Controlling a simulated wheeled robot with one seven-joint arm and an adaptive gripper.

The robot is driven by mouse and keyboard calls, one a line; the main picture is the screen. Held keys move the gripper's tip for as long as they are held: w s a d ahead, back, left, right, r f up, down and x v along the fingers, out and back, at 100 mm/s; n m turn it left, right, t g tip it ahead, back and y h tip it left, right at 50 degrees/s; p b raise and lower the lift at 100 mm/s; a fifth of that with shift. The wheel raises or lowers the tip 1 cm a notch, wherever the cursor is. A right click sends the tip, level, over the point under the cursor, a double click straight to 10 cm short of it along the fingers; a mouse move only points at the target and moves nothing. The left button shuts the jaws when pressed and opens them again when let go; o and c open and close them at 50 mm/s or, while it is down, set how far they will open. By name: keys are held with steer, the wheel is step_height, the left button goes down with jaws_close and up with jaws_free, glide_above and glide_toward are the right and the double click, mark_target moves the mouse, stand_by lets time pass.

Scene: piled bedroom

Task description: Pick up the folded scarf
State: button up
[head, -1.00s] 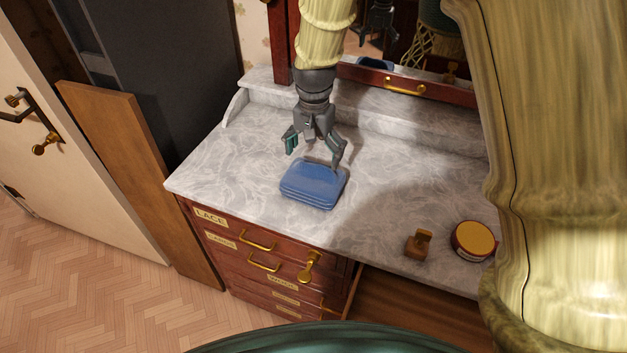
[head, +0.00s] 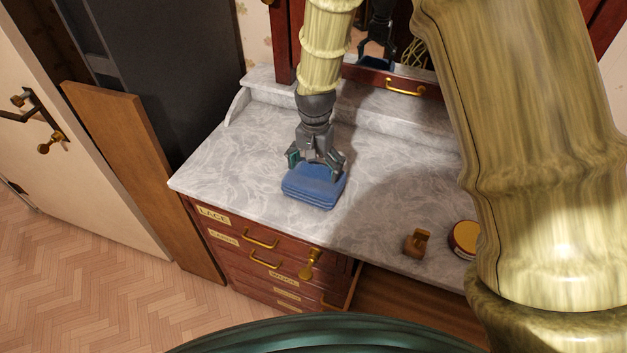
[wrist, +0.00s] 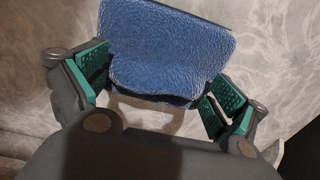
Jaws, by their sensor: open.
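The folded scarf (head: 315,187) is a blue, layered bundle lying flat on the marble top of the dresser. It also fills the upper middle of the wrist view (wrist: 165,50). My gripper (head: 314,166) is open, pointing down at the scarf's back edge. In the wrist view my gripper (wrist: 155,95) has its green-padded fingers spread, one on each side of the scarf's near part. I cannot tell whether the pads touch the cloth.
The marble top (head: 235,160) is clear around the scarf. A small wooden block with a brass piece (head: 417,242) and a round yellow-lidded tin (head: 465,238) stand to the right. A mirror with a drawer (head: 400,87) rises behind. A lower drawer (head: 410,305) is open in front.

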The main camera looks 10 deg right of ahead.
steer(key=c, duration=1.6)
steer(key=shift+r, duration=0.1)
